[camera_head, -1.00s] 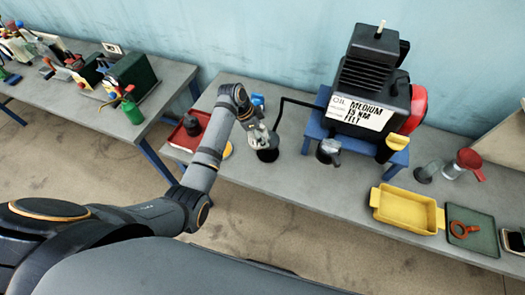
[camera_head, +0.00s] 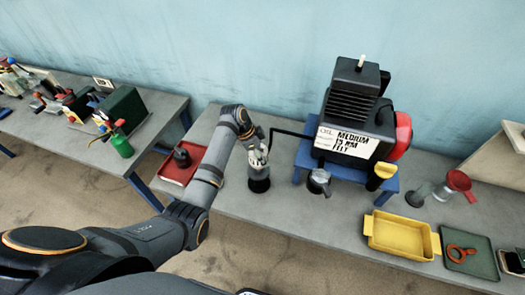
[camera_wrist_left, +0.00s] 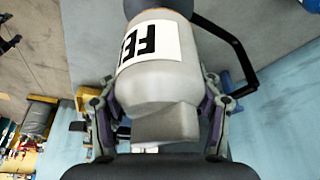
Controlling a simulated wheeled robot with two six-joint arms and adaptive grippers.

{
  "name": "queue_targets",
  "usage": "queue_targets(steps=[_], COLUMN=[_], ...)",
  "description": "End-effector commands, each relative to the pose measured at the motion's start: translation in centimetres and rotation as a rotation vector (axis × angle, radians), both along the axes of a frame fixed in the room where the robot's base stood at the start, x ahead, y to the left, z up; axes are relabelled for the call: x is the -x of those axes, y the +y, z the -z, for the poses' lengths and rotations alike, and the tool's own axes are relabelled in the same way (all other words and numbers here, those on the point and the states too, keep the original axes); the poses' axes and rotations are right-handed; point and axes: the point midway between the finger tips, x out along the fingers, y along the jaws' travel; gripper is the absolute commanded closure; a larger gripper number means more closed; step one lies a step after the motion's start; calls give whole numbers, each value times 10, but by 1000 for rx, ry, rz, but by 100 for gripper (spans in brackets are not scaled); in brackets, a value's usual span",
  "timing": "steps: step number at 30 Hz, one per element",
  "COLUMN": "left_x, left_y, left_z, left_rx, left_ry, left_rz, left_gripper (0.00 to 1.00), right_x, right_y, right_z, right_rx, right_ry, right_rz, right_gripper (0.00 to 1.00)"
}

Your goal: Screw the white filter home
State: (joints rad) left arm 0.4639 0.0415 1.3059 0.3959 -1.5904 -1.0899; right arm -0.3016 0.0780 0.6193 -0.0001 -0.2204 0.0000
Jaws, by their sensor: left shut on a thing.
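The white filter (camera_wrist_left: 160,70) is a pale grey-white canister with a label reading "FE". It fills the middle of the left wrist view. My left gripper (camera_head: 258,158) is shut on it, with one finger on each side of its body. In the head view the gripper mostly hides the filter, and it stands over a black round piece (camera_head: 260,184). A dark round part (camera_wrist_left: 158,5) also meets the filter's far end in the wrist view. Whether the thread is engaged cannot be told. My right gripper is not in view.
A black machine (camera_head: 352,105) on a blue stand (camera_head: 390,184) reads "OIL MEDIUM 15 NM FELT". A black pipe (camera_head: 290,133) runs from it towards the filter. A red tray (camera_head: 177,176) lies left, a grey-lidded pot (camera_head: 319,182) and yellow tray (camera_head: 400,236) right.

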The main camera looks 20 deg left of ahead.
Motion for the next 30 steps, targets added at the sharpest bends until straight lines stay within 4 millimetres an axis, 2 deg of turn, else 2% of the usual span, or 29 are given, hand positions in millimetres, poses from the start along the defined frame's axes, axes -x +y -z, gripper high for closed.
queue_targets(steps=[1,3,30], left_x=[0,0,0], left_y=[0,0,0], left_z=[9,13,10], left_rx=[0,0,1], left_ry=[0,0,-1], left_rz=[0,1,1], left_gripper=[61,61,61], right_x=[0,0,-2], right_y=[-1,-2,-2], right_z=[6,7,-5], right_rx=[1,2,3], right_ry=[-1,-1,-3], right_rz=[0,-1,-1], right_gripper=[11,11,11])
